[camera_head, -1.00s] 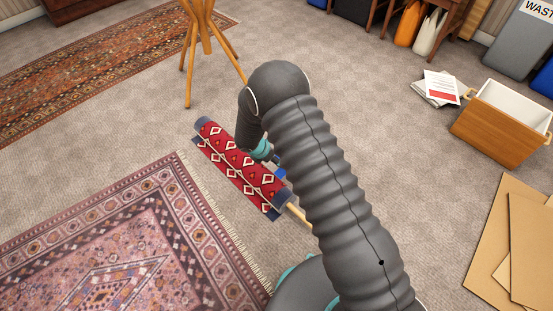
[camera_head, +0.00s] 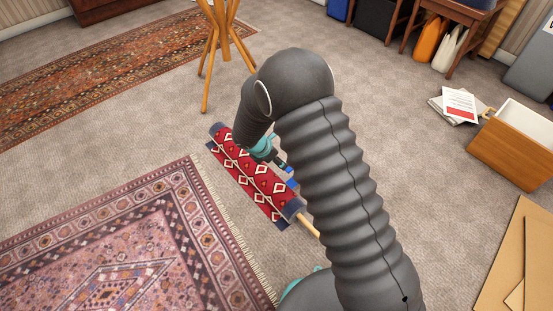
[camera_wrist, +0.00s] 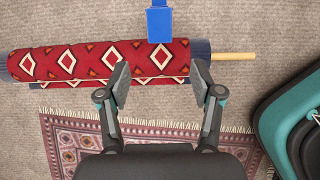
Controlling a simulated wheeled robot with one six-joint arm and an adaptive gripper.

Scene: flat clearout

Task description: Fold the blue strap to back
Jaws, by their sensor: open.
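The blue strap (camera_wrist: 159,22) shows in the wrist view as a short flat band at the top middle. Its near end, a wider blue piece, lies over the far edge of the rolled red patterned rug (camera_wrist: 95,60). In the head view only a small bit of the strap (camera_head: 291,183) shows beside the roll, partly hidden by my arm. My gripper (camera_wrist: 161,75) is open and empty, its fingers apart above the roll on either side of the strap's line. The head view shows my gripper (camera_head: 284,166) over the roll (camera_head: 250,175), largely hidden behind my arm.
A wooden pole (camera_wrist: 235,56) sticks out of the roll's right end. A fringed pink rug (camera_head: 130,240) lies near the roll. A wooden stand (camera_head: 222,50) is behind it. A wooden box (camera_head: 510,150), papers (camera_head: 460,105) and cardboard (camera_head: 512,250) lie right. Carpet between is clear.

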